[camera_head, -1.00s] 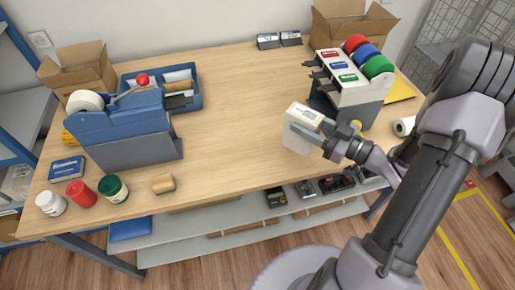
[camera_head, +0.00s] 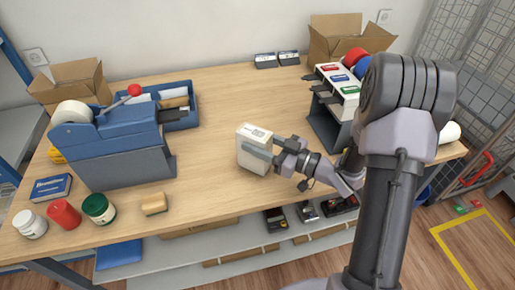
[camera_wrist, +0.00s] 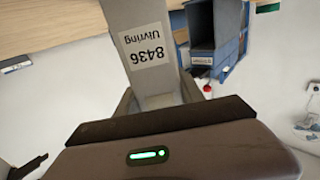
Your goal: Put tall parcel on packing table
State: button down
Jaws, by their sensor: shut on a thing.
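The tall parcel (camera_head: 250,151) is a whitish box with a printed label on top. My gripper (camera_head: 268,154) is shut on it from the right, with a finger along the side facing the camera. The parcel is nearly upright over the front middle of the wooden packing table (camera_head: 215,192); I cannot tell whether its bottom touches the tabletop. In the wrist view the parcel (camera_wrist: 140,18) stands between the fingers and shows a label reading 8436 Ulvring. Its lower part is partly hidden there by my gripper's body.
A blue-grey dispenser (camera_head: 120,160) and a blue tray (camera_head: 185,118) stand left. A sponge-like block (camera_head: 154,204) and several jars, including a green one (camera_head: 98,208), lie front left. Tabletop around the parcel is clear.

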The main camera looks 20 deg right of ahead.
jog(key=shift+d+f, duration=0.1)
jog(key=shift+f, duration=0.35)
jog(key=c, duration=0.7)
grip_release()
jog(key=shift+r+p, duration=0.3)
jog(key=shift+p, duration=0.05)
jog(key=p+v, duration=0.3)
jog(key=v, duration=0.9)
jog(key=shift+f, duration=0.1)
